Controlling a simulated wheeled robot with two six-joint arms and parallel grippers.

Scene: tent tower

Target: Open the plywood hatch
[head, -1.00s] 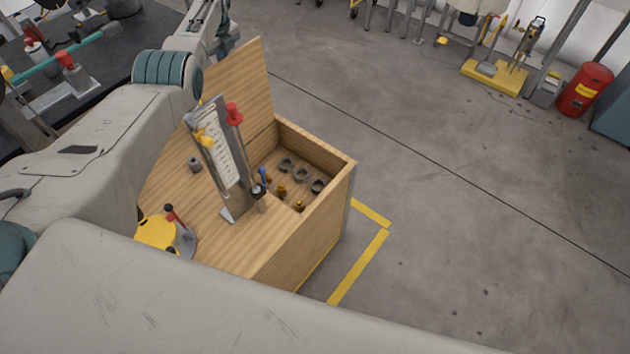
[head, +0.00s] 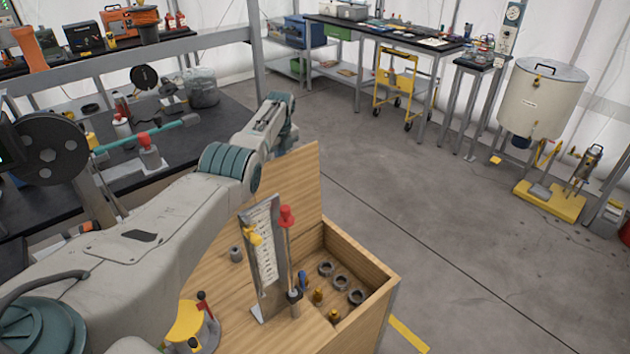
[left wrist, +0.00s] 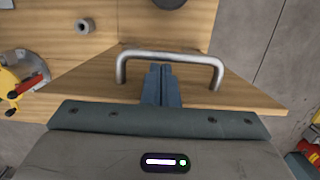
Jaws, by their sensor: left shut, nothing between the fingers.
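The plywood hatch (head: 300,185) stands raised on the plywood box (head: 362,310), beside its open compartment, in the head view. The hatch also shows in the left wrist view (left wrist: 225,92), with a bent metal handle (left wrist: 170,54). My left gripper (left wrist: 162,70) is shut and empty, its fingertips close to the handle bar, between the handle's two legs. I cannot tell whether they touch it. In the head view, the left gripper is hidden behind the raised hatch. My right gripper is not in view.
The open compartment holds grey rings (head: 341,282) and brass pieces (head: 318,296). Black workbenches lie behind to the left.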

